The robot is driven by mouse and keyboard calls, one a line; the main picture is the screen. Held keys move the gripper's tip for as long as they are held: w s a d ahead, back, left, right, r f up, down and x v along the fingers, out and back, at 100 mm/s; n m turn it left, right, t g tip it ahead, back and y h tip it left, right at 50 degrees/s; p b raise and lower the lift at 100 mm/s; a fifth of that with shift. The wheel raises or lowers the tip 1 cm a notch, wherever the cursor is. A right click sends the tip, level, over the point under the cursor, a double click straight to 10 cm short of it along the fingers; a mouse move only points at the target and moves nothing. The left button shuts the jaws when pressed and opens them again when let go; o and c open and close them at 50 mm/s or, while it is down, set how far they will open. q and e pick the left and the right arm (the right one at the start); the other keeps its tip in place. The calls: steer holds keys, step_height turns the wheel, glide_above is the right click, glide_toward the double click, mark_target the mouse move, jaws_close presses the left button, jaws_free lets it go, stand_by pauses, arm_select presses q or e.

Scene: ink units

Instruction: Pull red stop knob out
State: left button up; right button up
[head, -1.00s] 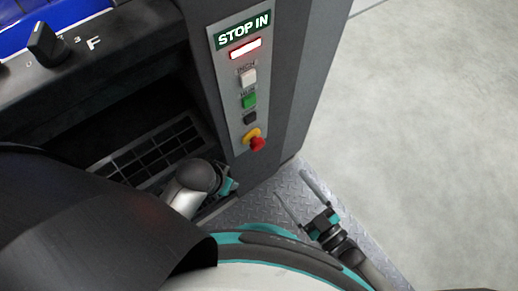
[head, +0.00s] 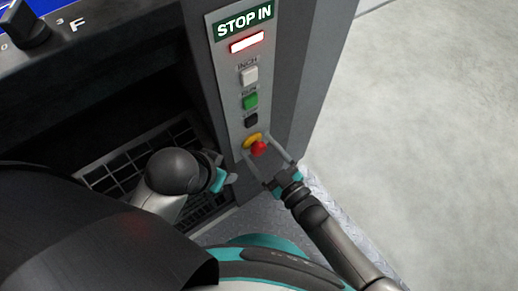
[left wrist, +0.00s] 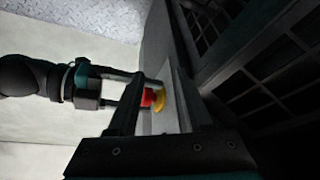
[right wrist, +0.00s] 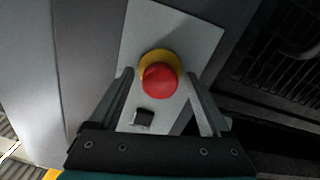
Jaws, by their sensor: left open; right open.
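The red stop knob (head: 258,149) sits on a yellow collar (head: 252,139) at the bottom of the grey control panel (head: 232,100). My right gripper (head: 268,155) is open, its two fingers on either side of the knob. In the right wrist view the red knob (right wrist: 160,79) shows between and beyond the open fingertips, with no contact that I can see. The left wrist view also shows the knob (left wrist: 148,97) between the right gripper's fingers. My left gripper (head: 226,168) is open and empty, left of the panel; its fingers show in the left wrist view.
Above the knob are a black button (head: 251,119), a green RUN button (head: 250,101), a white INCH button (head: 249,76), a lit lamp (head: 247,42) and a STOP IN sign (head: 244,21). A dark recess with a grille (head: 140,150) lies left. Floor on the right is clear.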

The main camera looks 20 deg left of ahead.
steer(key=shift+w+a, duration=0.25)
steer(key=shift+a, duration=0.05)
jaws_close()
stand_by(0.6)
